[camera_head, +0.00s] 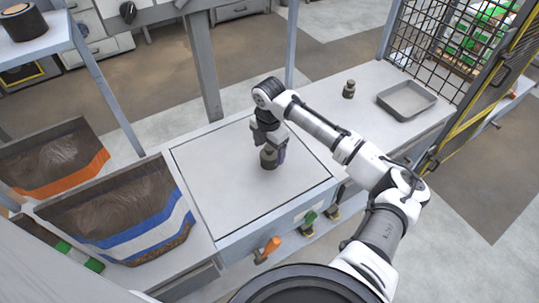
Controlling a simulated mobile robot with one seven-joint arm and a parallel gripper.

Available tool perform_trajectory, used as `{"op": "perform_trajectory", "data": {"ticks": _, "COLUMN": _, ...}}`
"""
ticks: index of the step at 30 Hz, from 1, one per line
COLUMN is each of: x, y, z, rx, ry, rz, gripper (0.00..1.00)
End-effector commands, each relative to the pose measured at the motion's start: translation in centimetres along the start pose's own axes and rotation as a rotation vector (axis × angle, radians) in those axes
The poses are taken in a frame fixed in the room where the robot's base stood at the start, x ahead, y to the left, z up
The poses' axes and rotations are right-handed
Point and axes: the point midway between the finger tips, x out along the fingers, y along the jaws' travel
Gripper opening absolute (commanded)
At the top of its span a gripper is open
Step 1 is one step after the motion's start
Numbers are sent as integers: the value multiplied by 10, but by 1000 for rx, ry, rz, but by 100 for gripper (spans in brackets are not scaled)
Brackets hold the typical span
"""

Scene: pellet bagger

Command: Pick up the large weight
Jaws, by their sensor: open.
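A weight (268,158) of brownish-grey metal stands on the square grey plate in the middle of the bench. It looks the larger of the two weights in view. My gripper (272,146) is directly over it, pointing down, with its open fingers at the weight's upper part. The fingers hide some of the weight, and I cannot tell whether they touch it. A smaller-looking dark weight (349,89) stands upright on the bench at the right, left of a grey tray.
The shallow grey tray (407,101) is on the right bench near a black mesh guard (427,42). Two bins of pellets, one with an orange stripe (50,160) and one with a blue stripe (125,212), stand at the left. A grey post (205,70) rises behind the plate (222,195).

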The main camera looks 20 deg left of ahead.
Motion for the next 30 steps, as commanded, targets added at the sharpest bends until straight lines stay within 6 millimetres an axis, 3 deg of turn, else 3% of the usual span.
{"op": "perform_trajectory", "data": {"ticks": 7, "x": 33, "y": 0, "z": 4, "rx": 1, "ry": 1, "rz": -1, "gripper": 79}}
{"op": "perform_trajectory", "data": {"ticks": 16, "x": 40, "y": 1, "z": 4, "rx": 0, "ry": 0, "rz": 0, "gripper": 79}}
{"op": "perform_trajectory", "data": {"ticks": 30, "x": 39, "y": 1, "z": 4, "rx": 0, "ry": 0, "rz": 0, "gripper": 18}}
